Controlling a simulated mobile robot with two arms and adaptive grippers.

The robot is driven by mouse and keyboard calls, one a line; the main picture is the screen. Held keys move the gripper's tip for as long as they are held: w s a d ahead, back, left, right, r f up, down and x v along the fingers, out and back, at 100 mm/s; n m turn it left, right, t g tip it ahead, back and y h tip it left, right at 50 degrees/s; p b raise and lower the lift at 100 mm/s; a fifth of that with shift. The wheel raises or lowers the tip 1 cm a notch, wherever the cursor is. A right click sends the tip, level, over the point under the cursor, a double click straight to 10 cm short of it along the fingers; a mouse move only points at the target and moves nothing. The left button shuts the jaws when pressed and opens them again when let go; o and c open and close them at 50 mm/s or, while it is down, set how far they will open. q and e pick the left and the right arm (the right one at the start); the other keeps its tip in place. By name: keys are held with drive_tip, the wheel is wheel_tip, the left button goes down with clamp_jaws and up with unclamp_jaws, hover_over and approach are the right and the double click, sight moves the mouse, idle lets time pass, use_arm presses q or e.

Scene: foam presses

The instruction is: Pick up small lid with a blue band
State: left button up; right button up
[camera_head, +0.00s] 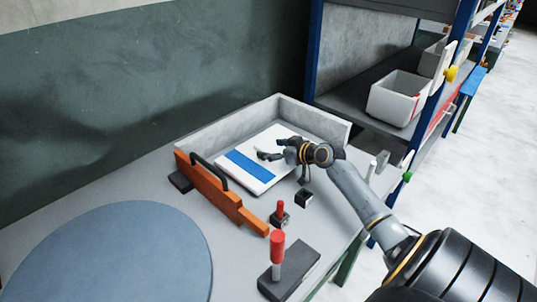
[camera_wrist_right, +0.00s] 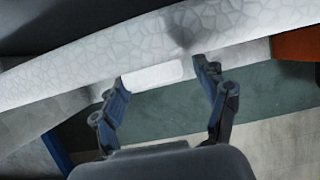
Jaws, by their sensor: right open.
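The white lid with a blue band (camera_head: 250,166) lies flat inside a low-walled corner on the table in the head view. My right gripper (camera_head: 270,150) is open, with its fingers over the lid's far right part. From the head view I cannot tell whether the fingers touch the lid. In the right wrist view the two fingers of the gripper (camera_wrist_right: 161,70) are spread apart. A pale patterned surface and a plain white patch (camera_wrist_right: 152,75) show beyond and between them; I cannot tell whether these belong to the lid. My left gripper is not in view.
Low grey walls (camera_head: 310,115) stand behind and right of the lid. An orange bar with a black handle (camera_head: 215,190) stands in front. Red-handled parts (camera_head: 277,245) are nearer. A round blue-grey disc (camera_head: 115,255) lies left. A shelf with a white bin (camera_head: 395,98) stands behind right.

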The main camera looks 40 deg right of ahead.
drive_tip(key=shift+w+f, duration=0.1)
drive_tip(key=shift+w, duration=0.05)
drive_tip(key=c, duration=1.1)
drive_tip(key=shift+c, duration=0.2)
